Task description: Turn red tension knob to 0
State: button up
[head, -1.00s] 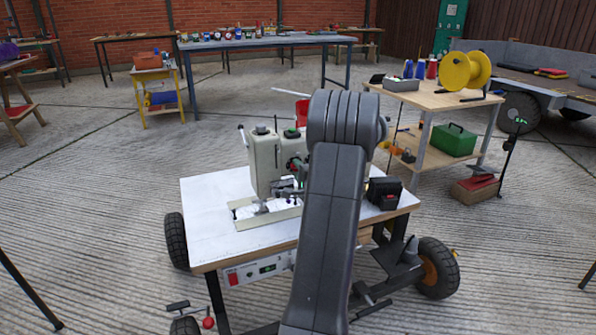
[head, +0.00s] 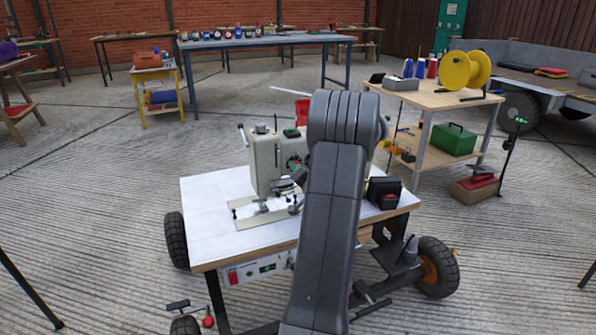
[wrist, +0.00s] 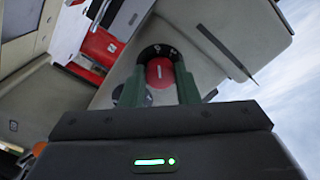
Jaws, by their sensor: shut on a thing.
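The red tension knob (wrist: 159,73) shows in the wrist view, round, with a short white mark on its face and a black dial ring with white markings around it. It sits on the pale body of the sewing machine (wrist: 215,60). My gripper (wrist: 157,83) has its two green fingers on either side of the knob, shut on it. In the head view the sewing machine (head: 265,160) stands on a white-topped table (head: 215,205). My arm hides part of the machine there, and the knob's setting cannot be read clearly.
A black box (head: 384,192) sits on the table's right side. A wooden bench (head: 440,100) with a yellow spool (head: 457,71) stands behind to the right. The table has a wheeled base (head: 437,268). Open concrete floor lies to the left.

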jog(key=shift+f+n, duration=0.1)
jog(key=shift+n, duration=0.2)
dwell(0.4)
jog(key=o, duration=1)
jog(key=p+v, duration=0.2)
jog(key=v, duration=1.2)
jog(key=shift+w, duration=0.1)
